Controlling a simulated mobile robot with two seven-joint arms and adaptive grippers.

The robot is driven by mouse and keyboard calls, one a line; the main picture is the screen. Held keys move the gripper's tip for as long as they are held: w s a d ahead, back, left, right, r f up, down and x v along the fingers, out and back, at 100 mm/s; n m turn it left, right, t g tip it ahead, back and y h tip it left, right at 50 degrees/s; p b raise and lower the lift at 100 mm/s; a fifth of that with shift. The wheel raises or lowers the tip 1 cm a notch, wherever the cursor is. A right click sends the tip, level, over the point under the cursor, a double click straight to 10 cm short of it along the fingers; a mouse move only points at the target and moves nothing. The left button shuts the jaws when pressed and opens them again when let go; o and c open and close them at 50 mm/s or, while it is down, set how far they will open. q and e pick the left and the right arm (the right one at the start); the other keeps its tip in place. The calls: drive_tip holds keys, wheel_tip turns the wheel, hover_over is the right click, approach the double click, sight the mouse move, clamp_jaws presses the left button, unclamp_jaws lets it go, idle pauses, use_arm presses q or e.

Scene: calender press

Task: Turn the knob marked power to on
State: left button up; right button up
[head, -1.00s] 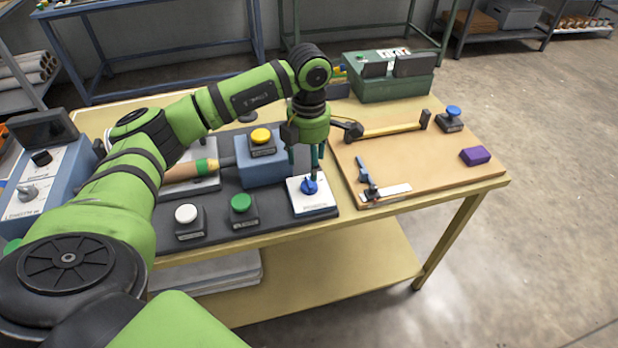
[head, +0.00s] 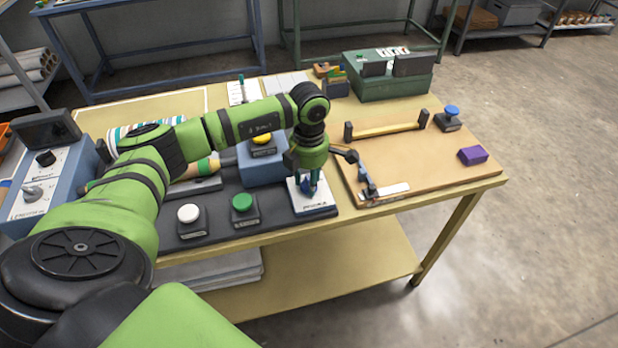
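My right gripper is not in view.
On the panel are a white button (head: 190,218), a green button (head: 243,206) and a yellow button (head: 262,140) on a blue box. To the right, a wooden board (head: 440,160) bears a yellow bar (head: 388,130), a lever (head: 366,178) and a purple block (head: 473,155). A blue button (head: 452,112) stands nearby.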

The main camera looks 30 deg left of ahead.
use_arm(q)
drive_tip(key=m+b, duration=0.2)
drive_tip(key=b, duration=0.1)
drive_tip(key=shift+f+m, duration=0.25)
drive_tip(key=shift+m, duration=0.05)
drive_tip(key=m+b, duration=0.2)
drive_tip(key=shift+m, duration=0.4)
drive_tip(key=m+b, duration=0.2)
drive_tip(key=m, duration=0.1)
drive_tip(key=shift+b, duration=0.35)
drive_tip(key=shift+r+m+b, duration=0.15)
drive_tip(key=shift+m+b, duration=0.65)
drive_tip(key=shift+m, duration=0.9)
drive_tip(key=o, duration=1.2)
drive_tip(key=shift+c, duration=0.2)
